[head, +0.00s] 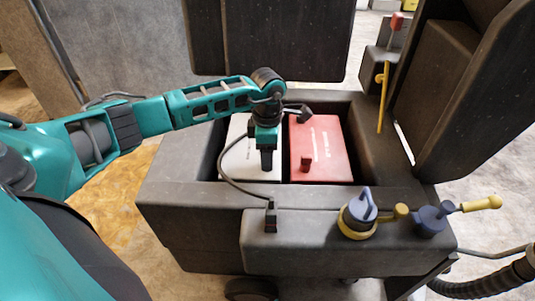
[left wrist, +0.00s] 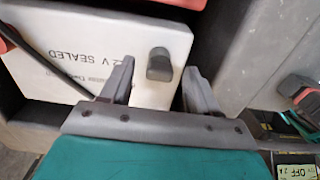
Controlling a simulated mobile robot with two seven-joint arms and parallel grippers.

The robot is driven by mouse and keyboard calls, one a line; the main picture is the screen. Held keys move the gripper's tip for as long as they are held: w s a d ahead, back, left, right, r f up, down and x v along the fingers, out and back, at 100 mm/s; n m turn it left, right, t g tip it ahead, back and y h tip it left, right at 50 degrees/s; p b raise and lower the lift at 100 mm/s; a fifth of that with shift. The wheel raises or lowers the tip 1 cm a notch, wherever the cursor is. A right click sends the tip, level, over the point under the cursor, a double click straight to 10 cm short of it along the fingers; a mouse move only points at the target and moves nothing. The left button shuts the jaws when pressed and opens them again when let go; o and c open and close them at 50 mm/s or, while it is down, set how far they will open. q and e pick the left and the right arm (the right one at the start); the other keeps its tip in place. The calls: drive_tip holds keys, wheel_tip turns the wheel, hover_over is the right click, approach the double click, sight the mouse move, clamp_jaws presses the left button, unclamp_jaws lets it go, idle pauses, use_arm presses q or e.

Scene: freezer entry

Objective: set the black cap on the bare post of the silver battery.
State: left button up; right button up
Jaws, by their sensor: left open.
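The silver battery (head: 237,160) sits in the left part of the dark compartment; its pale printed top also shows in the left wrist view (left wrist: 60,75). A dark, rounded black cap (left wrist: 159,64) stands on that top near one edge. Whatever is under the cap is hidden, so I cannot see a post there. My left gripper (head: 267,166) is over the battery, pointing down. In the left wrist view its fingers (left wrist: 160,72) are open, one on each side of the cap, with visible gaps. My right gripper is not in view.
A red battery (head: 325,140) with a small red cap (head: 306,163) sits close on the right. A black cable runs to a connector (head: 271,218) on the front ledge. A blue-yellow knob (head: 360,212) stands there too. Dark raised panels (head: 270,40) stand behind.

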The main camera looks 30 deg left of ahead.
use_arm(q)
wheel_tip(320, 180, up, 12)
drive_tip(key=p, duration=0.2)
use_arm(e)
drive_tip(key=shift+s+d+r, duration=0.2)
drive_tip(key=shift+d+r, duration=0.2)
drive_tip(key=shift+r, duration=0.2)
use_arm(q)
drive_tip(key=shift+f, duration=0.15)
